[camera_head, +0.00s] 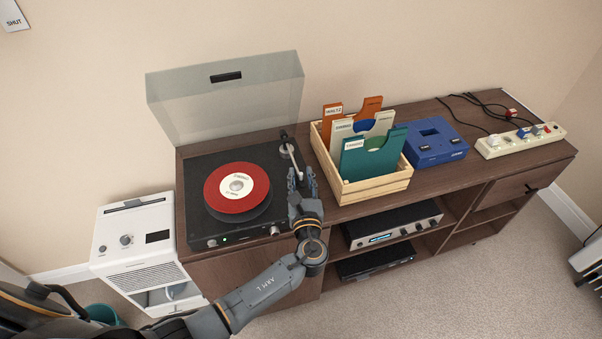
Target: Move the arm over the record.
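The red record (237,187) with a cream label lies on the black turntable (203,225), whose clear lid (222,100) is raised. The tonearm (291,158) is along the turntable's right side, off the record. My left gripper (301,174) is at the tonearm's front end, right of the record. Its two fingers are apart, with the tonearm's end seen between them; I cannot tell whether they touch it. My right gripper is not in view.
A wooden crate (373,188) of record sleeves stands close to the right of my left gripper. Beyond it are a blue device (435,141) and a power strip (520,140) on the cabinet. A white appliance (137,247) stands left of the cabinet.

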